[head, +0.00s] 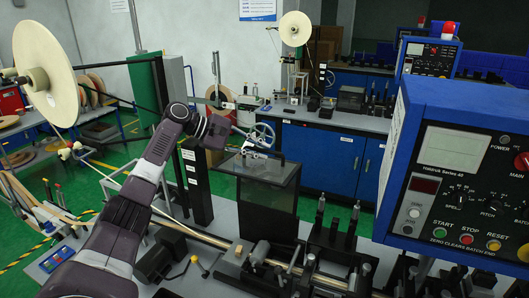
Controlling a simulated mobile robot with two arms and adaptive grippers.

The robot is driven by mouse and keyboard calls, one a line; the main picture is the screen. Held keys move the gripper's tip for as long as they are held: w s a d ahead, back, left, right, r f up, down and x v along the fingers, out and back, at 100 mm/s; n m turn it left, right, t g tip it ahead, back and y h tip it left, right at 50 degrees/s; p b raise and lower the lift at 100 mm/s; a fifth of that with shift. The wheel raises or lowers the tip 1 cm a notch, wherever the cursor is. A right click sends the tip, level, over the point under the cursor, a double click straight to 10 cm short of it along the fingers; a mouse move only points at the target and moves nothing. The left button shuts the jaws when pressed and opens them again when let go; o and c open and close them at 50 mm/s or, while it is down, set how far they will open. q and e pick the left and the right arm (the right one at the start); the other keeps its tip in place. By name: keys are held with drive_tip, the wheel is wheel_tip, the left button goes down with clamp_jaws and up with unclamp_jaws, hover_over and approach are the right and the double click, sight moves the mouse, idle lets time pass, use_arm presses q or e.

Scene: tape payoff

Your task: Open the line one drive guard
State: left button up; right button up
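A smoky see-through guard (283,174) stands over the machine on the near bench, in the middle of the head view. Dark see-through panelling (268,222) shows below it. I cannot tell for sure whether it is raised or closed. My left gripper (262,143) is at the guard's upper back edge, with its fingers close to or touching it. The fingers are small and overlap the guard, so their opening and any hold are unclear. My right gripper is not in view.
A blue control box (456,170) with buttons and a screen stands close at the right. A large cream reel (46,72) is at upper left. Black posts and fixtures (320,216) stand along the near bench. A blue-fronted bench (318,151) is behind.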

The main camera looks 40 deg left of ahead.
use_arm(q)
drive_tip(key=v, duration=1)
